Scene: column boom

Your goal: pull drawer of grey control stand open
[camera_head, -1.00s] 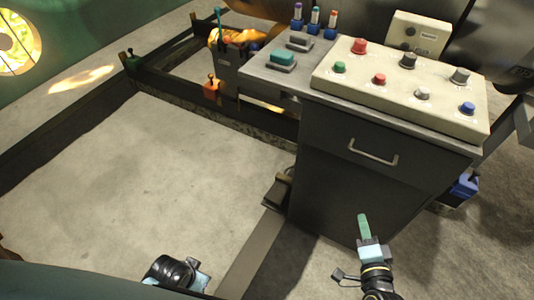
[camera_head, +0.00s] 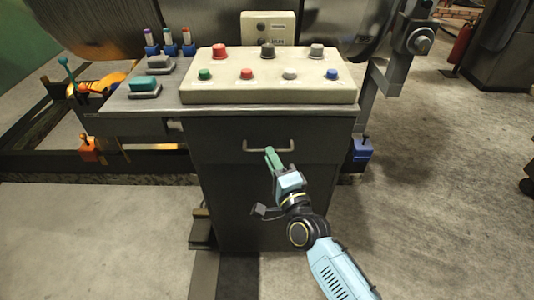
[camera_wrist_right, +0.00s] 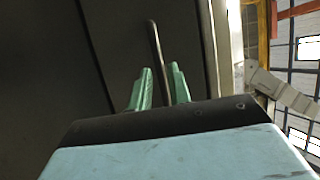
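The grey control stand (camera_head: 235,205) stands ahead in the head view, with its drawer (camera_head: 215,140) below the top. The drawer looks shut. Its pale bar handle (camera_head: 268,150) is on the drawer front. My right gripper (camera_head: 272,160) is at the handle, its green fingers covering part of the bar. In the right wrist view, the handle (camera_wrist_right: 154,45) runs into the gap between the two fingers (camera_wrist_right: 160,88). The fingers are apart, with space beside the bar; contact is not visible. My left gripper is not in the head view.
A cream panel (camera_head: 270,95) with several coloured knobs sits on the stand's top. A teal switch block (camera_head: 145,88) and several small blue-based items stand at left. A dark rail frame (camera_head: 50,163) runs left of the stand.

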